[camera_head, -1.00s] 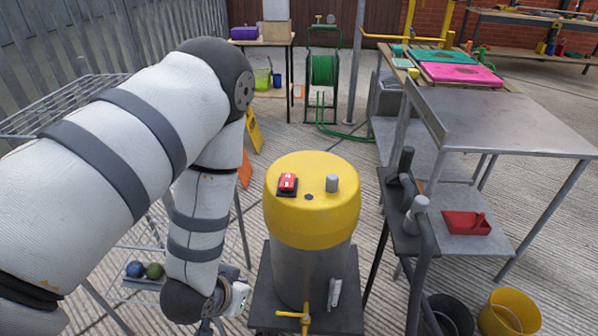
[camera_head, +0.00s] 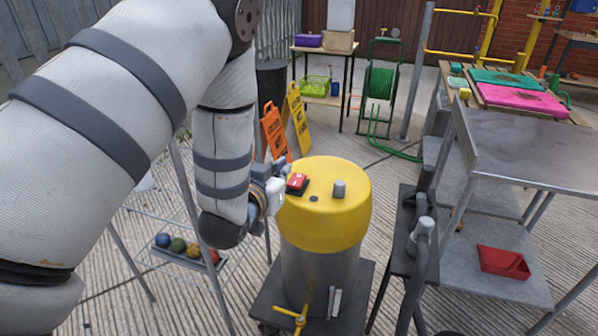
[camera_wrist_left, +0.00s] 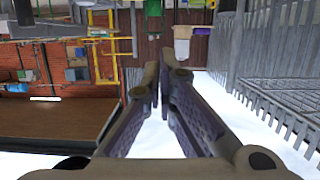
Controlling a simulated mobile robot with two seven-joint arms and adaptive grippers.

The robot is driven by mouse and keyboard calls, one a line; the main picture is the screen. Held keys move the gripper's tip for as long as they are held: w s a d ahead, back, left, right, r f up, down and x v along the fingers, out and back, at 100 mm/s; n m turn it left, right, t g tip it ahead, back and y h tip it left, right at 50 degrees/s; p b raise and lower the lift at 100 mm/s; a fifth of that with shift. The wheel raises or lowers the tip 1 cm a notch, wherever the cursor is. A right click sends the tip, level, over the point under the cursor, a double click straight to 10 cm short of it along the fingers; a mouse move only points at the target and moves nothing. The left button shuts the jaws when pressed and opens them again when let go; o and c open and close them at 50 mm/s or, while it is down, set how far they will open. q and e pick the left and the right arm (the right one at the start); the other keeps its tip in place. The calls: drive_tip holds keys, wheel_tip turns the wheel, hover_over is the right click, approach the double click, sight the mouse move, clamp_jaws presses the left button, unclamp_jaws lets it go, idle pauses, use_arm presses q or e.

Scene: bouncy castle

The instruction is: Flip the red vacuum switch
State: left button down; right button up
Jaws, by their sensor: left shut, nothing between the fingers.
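The red switch (camera_head: 297,182) sits in a dark housing at the left of the yellow lid (camera_head: 325,215) of a grey drum vacuum (camera_head: 305,275). A small grey knob (camera_head: 339,188) stands on the lid to its right. My left gripper (camera_head: 282,172) is at the lid's left edge, just left of the switch; I cannot tell whether it touches. In the left wrist view, its fingers (camera_wrist_left: 160,85) are shut and empty, and the switch does not show. My right gripper is not in view.
The vacuum stands on a dark wheeled base (camera_head: 262,300), with a yellow tap (camera_head: 292,316) at its front. A grey metal table (camera_head: 525,150) and a red scoop (camera_head: 503,262) are on the right. Orange (camera_head: 272,130) and yellow (camera_head: 298,115) signs stand behind. A rack with coloured balls is at left.

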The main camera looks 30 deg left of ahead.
use_arm(q)
drive_tip(key=shift+w, duration=0.1)
drive_tip(key=b, duration=0.2)
hover_over(297, 181)
wheel_tip(297, 181, down, 3)
drive_tip(key=shift+d, duration=0.15)
wheel_tip(297, 181, down, 2)
drive_tip(key=shift+f, duration=0.75)
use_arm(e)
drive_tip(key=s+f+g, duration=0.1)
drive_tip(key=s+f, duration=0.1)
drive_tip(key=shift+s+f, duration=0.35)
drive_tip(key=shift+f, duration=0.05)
